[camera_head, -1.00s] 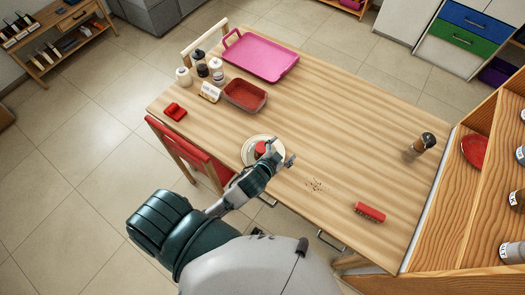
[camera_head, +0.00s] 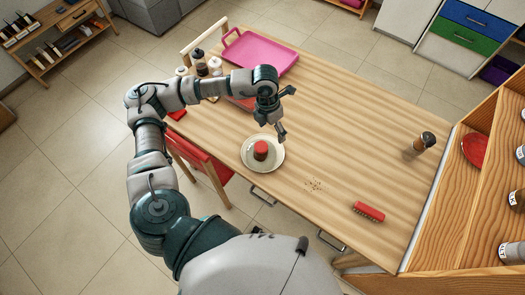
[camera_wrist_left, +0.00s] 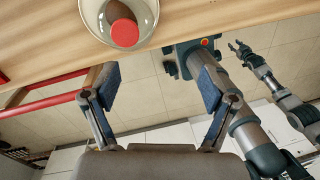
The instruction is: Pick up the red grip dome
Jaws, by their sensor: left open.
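The red grip dome (camera_head: 261,149) sits on a round white plate (camera_head: 279,160) near the front edge of the wooden table. In the left wrist view, the dome (camera_wrist_left: 125,32) shows at the top left, on the plate (camera_wrist_left: 150,12). My left gripper (camera_head: 285,114) is open and empty, above the table and a little up and right of the dome, apart from it. Its two spread fingers (camera_wrist_left: 157,92) also show in the left wrist view, with nothing between them. A small gripper at the right of that view, likely my right one (camera_wrist_left: 239,46), is too small to judge.
A red brush (camera_head: 369,211) and dark crumbs (camera_head: 313,185) lie to the right of the plate. A pink tray (camera_head: 262,52), shakers (camera_head: 215,67) and a partly hidden red dish (camera_head: 241,103) are farther back. A brown-topped shaker (camera_head: 425,142) stands right. A red chair (camera_head: 205,168) is at the left edge.

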